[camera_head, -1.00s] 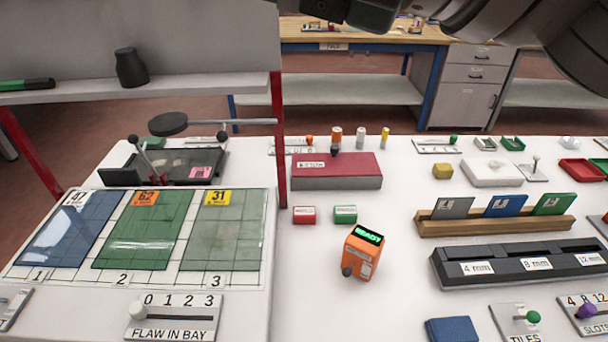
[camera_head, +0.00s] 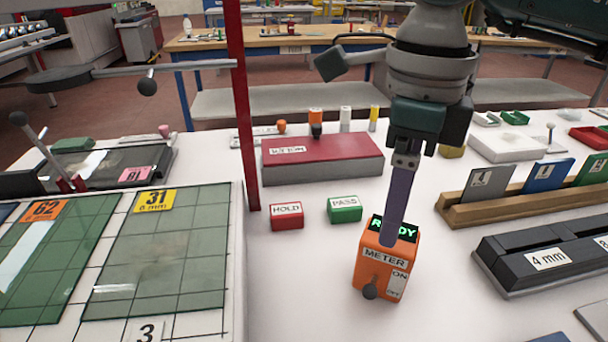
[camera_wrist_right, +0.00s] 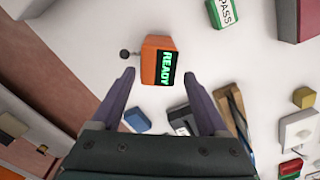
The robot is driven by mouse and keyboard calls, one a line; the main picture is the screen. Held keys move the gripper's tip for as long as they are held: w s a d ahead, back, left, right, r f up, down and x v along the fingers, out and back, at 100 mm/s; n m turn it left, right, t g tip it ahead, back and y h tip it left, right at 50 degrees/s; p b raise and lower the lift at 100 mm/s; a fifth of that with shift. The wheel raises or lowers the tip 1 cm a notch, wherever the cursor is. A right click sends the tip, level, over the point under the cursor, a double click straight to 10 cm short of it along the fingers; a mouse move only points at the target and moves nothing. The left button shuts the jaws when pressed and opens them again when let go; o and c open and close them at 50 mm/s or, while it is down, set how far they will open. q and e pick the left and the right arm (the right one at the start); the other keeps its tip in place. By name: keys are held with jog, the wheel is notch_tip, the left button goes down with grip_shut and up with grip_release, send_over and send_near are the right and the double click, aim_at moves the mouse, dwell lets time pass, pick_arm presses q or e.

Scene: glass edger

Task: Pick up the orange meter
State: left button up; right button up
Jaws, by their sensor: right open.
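The orange meter (camera_head: 371,263) stands upright on the white table, with a green READY display on its sloped top and a dark knob low on its front. It also shows in the right wrist view (camera_wrist_right: 153,67). My right gripper (camera_head: 390,240) points down over it, and a finger hides part of the display in the head view. In the right wrist view the gripper (camera_wrist_right: 157,74) is open, its purple fingers apart with the meter between and just beyond the tips. I cannot tell whether a finger touches it. My left gripper is not in view.
A red HOLD block (camera_head: 287,217) and a green PASS block (camera_head: 345,209) lie behind and left of the meter. A dark slotted rack (camera_head: 540,262) and a wooden card holder (camera_head: 520,205) stand right. A red post (camera_head: 243,110) rises at left. Table around the meter is clear.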

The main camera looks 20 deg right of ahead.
aim_at(385, 260)
jog(key=f, duration=0.5)
jog(key=shift+s+f, duration=0.1)
jog(key=shift+s, duration=0.1)
grip_shut()
dwell(0.4)
